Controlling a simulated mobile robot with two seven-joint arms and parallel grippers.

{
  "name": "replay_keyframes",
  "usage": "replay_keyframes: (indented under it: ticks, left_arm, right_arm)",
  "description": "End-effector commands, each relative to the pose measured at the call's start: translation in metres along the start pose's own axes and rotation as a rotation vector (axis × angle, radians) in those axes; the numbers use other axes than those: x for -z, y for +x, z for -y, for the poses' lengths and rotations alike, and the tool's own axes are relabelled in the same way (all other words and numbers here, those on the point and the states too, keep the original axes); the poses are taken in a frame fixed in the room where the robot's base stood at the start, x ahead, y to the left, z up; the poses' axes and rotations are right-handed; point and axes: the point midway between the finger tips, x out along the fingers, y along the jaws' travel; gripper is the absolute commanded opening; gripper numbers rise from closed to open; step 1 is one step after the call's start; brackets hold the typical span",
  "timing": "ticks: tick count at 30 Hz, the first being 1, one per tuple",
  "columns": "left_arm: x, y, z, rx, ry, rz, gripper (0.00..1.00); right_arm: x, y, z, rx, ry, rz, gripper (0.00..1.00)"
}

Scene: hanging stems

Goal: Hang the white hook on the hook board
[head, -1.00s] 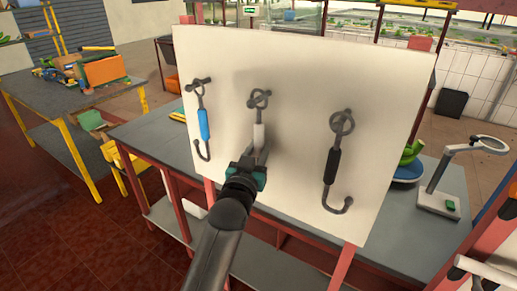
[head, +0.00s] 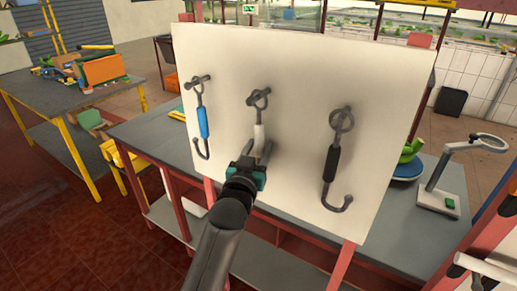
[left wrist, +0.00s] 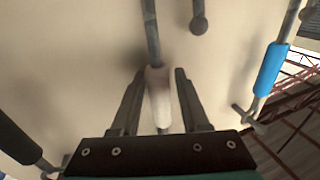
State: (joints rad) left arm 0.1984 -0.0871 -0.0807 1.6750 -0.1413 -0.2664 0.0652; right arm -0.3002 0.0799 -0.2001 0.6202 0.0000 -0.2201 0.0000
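The white hook (head: 260,133) hangs on the middle of the hook board (head: 300,75), its ring at the middle peg (head: 256,99). In the left wrist view its white grip (left wrist: 158,92) lies between the two fingers, with a gap on each side. My left gripper (head: 248,162) is open around or just in front of the hook's lower part and partly hides it in the head view. My right gripper is not in view.
A blue-grip hook (head: 203,122) hangs at the left of the board, and a black-grip hook (head: 331,163) at the right. A grey table (head: 160,140) stands behind the board. A magnifier-like stand (head: 440,195) is on the right.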

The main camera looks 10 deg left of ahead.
Motion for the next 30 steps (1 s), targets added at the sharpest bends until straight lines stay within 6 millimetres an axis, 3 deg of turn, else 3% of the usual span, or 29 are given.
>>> replay_keyframes:
  ticks: [5,17,30]
  left_arm:
    - [-0.001,0.000,0.000,0.000,0.000,0.001,0.66]
    - [-0.003,-0.007,0.000,0.000,0.000,0.005,0.66]
    - [-0.002,-0.074,0.000,0.000,0.000,0.005,0.66]
  right_arm:
    - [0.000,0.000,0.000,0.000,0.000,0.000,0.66]
    - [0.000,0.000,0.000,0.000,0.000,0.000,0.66]
    - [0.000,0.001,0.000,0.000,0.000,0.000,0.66]
